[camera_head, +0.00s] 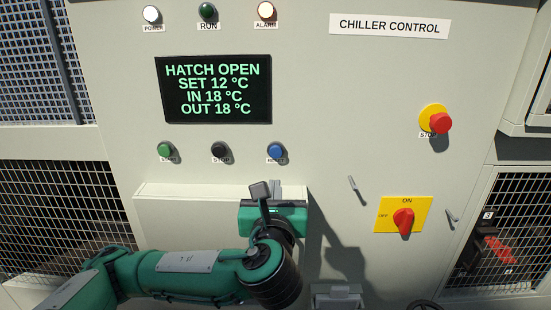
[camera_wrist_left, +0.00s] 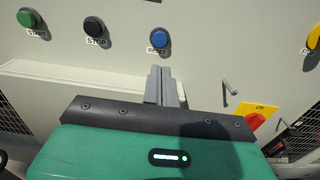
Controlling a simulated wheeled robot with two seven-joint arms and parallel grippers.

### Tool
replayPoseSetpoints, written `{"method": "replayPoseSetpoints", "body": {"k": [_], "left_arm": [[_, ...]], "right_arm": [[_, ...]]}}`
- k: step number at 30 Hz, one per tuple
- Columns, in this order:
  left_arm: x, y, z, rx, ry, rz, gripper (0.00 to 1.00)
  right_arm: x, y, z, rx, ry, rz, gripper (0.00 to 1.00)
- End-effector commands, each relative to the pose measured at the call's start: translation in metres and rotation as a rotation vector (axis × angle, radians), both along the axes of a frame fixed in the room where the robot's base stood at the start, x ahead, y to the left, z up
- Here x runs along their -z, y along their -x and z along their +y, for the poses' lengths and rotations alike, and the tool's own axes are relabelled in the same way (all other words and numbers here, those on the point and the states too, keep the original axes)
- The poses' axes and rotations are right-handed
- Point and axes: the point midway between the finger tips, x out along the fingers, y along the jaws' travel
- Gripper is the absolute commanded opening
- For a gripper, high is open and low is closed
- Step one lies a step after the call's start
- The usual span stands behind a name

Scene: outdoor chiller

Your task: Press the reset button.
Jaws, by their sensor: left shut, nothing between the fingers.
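The blue reset button (camera_head: 275,151) sits on the panel at the right end of a row of three, with its label below it. It also shows in the left wrist view (camera_wrist_left: 159,38), just above the fingertips. My left gripper (camera_head: 275,184) is shut and empty, with its fingers pointing up at the panel below the blue button. In the left wrist view its fingers (camera_wrist_left: 160,72) are together. A gap shows between the fingertips and the button in the picture. My right gripper is not in view.
The display (camera_head: 214,89) reads HATCH OPEN. The green start (camera_head: 165,150) and black stop (camera_head: 219,150) buttons are left of the blue one. A red stop knob (camera_head: 440,123) and a red rotary switch (camera_head: 403,221) are right. A pale ledge (camera_head: 180,192) lies below the buttons.

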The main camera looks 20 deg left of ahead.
Motion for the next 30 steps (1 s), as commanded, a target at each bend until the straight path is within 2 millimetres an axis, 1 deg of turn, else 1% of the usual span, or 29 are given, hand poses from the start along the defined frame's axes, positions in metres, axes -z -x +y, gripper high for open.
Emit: {"method": "replayPoseSetpoints", "body": {"k": [1, 9, 15, 18, 21, 24, 30], "left_arm": [[-0.002, -0.008, 0.004, -0.005, -0.002, 0.003, 0.0], [-0.003, -0.063, 0.02, -0.006, -0.002, 0.003, 0.0], [-0.003, -0.099, 0.03, -0.003, -0.002, 0.003, 0.0], [-0.002, -0.11, 0.033, -0.003, -0.001, 0.002, 0.0], [-0.001, -0.117, 0.035, -0.002, 0.0, 0.002, 0.0], [0.0, -0.121, 0.035, -0.001, 0.001, 0.002, 0.0], [0.001, -0.121, 0.035, 0.0, 0.001, 0.002, 0.0]], "right_arm": [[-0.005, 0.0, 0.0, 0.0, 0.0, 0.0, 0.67], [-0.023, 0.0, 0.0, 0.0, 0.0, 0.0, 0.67], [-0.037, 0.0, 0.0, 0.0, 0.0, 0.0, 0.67], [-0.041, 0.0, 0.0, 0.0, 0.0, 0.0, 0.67], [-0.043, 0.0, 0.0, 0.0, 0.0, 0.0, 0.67], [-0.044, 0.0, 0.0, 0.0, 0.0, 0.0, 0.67], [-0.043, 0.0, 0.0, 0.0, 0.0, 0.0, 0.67]]}}
